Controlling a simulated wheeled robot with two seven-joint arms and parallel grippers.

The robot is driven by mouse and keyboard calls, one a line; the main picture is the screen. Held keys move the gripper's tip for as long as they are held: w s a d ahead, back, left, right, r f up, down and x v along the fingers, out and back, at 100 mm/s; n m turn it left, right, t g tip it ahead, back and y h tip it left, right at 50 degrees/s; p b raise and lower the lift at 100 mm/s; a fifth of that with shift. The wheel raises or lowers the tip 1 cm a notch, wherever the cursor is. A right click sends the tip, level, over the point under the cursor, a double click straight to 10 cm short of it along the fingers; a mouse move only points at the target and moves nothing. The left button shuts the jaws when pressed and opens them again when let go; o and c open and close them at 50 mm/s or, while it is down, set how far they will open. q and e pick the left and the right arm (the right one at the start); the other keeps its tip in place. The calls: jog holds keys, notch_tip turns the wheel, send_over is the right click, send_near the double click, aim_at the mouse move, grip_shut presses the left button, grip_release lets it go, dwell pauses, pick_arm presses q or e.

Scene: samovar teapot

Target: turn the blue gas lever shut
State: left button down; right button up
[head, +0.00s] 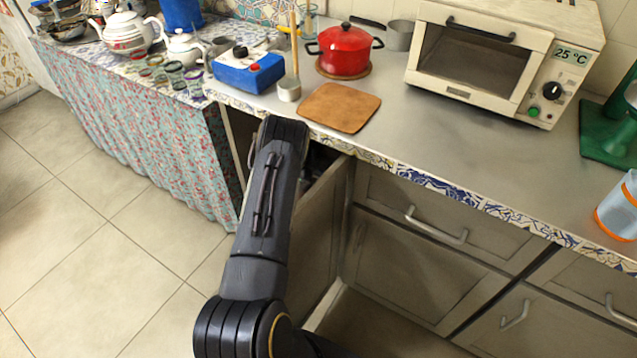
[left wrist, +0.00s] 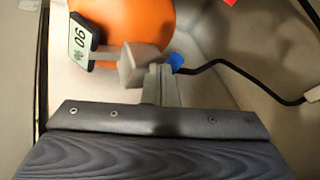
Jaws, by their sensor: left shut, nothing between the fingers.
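The blue gas lever (left wrist: 177,61) shows as a small blue piece in the left wrist view, beside a grey valve body (left wrist: 140,64). An orange gas cylinder (left wrist: 135,25) is behind the valve. My left gripper (left wrist: 160,70) is shut and empty, its tips right at the lever's left side; I cannot tell whether they touch it. The fingers may cover part of the lever. In the head view my left arm reaches to the open cabinet under the counter, and its gripper is hidden there. My right gripper is not in view.
A black hose (left wrist: 225,65) runs right from beside the lever. The open cabinet door (head: 318,240) stands right of my arm. The counter (head: 430,130) above carries a red pot (head: 344,52) and an oven (head: 485,55).

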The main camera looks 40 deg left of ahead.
pick_arm(q)
jog(key=shift+d, duration=0.15)
jog(key=d+p+v, duration=0.1)
jog(key=p+v, duration=0.1)
jog(key=v, duration=0.5)
jog(key=shift+s+r, duration=0.35)
jog(key=shift+s, duration=0.05)
jog(key=shift+s, duration=0.1)
